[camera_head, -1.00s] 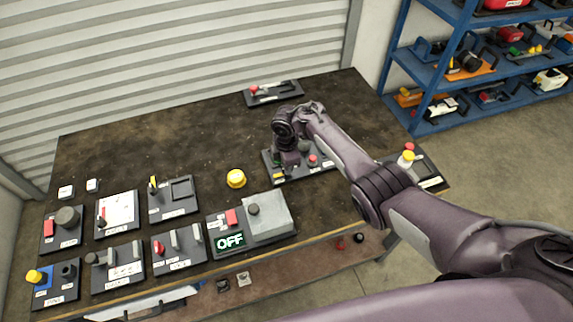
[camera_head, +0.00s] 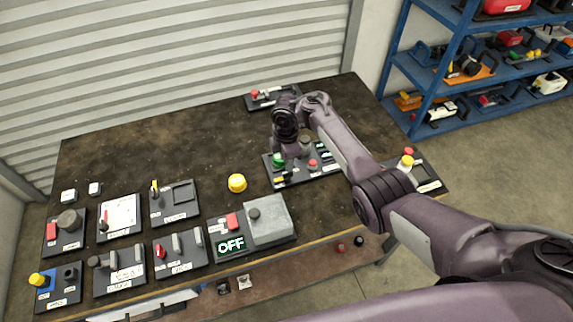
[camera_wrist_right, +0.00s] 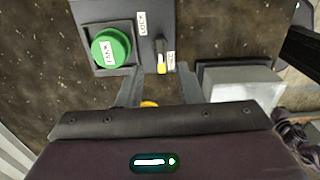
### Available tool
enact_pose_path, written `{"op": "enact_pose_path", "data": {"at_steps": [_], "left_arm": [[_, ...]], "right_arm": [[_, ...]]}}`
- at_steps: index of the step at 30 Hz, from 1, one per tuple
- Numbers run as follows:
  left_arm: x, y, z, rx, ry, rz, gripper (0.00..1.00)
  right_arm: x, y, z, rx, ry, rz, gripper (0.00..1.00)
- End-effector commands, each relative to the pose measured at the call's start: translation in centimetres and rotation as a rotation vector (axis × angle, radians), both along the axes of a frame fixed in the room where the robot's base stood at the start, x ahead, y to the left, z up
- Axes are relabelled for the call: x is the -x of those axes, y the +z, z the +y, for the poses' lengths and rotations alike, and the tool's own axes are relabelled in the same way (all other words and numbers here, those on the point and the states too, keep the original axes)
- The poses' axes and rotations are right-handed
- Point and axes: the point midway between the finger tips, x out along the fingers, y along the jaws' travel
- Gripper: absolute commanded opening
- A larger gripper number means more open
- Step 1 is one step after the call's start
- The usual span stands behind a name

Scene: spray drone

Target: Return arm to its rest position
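My right arm reaches in from the right, and its gripper (camera_head: 291,150) is over a dark panel (camera_head: 318,172) with a green button (camera_head: 278,160) and a red button (camera_head: 313,163). In the right wrist view the green button (camera_wrist_right: 110,47) and a small yellow-tipped switch (camera_wrist_right: 162,66) lie beyond the fingertips. The right gripper (camera_wrist_right: 160,88) is open, its two fingers apart with nothing held between them. A yellow round button (camera_wrist_right: 149,104) shows partly behind the gripper body. My left gripper is not in view.
The dark table (camera_head: 200,135) carries several control panels at the front left, a grey box (camera_head: 270,218) with an OFF display (camera_head: 231,245), and a yellow button (camera_head: 237,183). A blue shelf (camera_head: 455,60) stands at the right. The table's back left is bare.

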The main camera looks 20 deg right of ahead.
Motion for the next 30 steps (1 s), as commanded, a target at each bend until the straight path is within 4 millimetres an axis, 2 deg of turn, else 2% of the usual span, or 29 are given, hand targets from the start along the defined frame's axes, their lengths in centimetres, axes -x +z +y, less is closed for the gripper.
{"op": "enact_pose_path", "data": {"at_steps": [3, 6, 21, 26, 30], "left_arm": [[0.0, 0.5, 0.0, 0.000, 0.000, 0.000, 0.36], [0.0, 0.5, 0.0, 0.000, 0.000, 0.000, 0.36], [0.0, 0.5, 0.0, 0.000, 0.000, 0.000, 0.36], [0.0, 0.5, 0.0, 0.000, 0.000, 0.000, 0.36], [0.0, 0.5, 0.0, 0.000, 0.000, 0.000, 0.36]], "right_arm": [[0.0, 1.6, 0.1, -0.002, 0.000, 0.000, 0.33], [0.0, 2.1, 0.0, -0.001, 0.000, 0.001, 0.33], [0.0, 2.2, 0.0, 0.000, 0.000, 0.001, 0.33], [0.7, 1.3, -0.1, 0.007, -0.054, -0.013, 0.33], [3.0, -0.3, -0.5, 0.020, -0.221, -0.063, 0.33]]}}
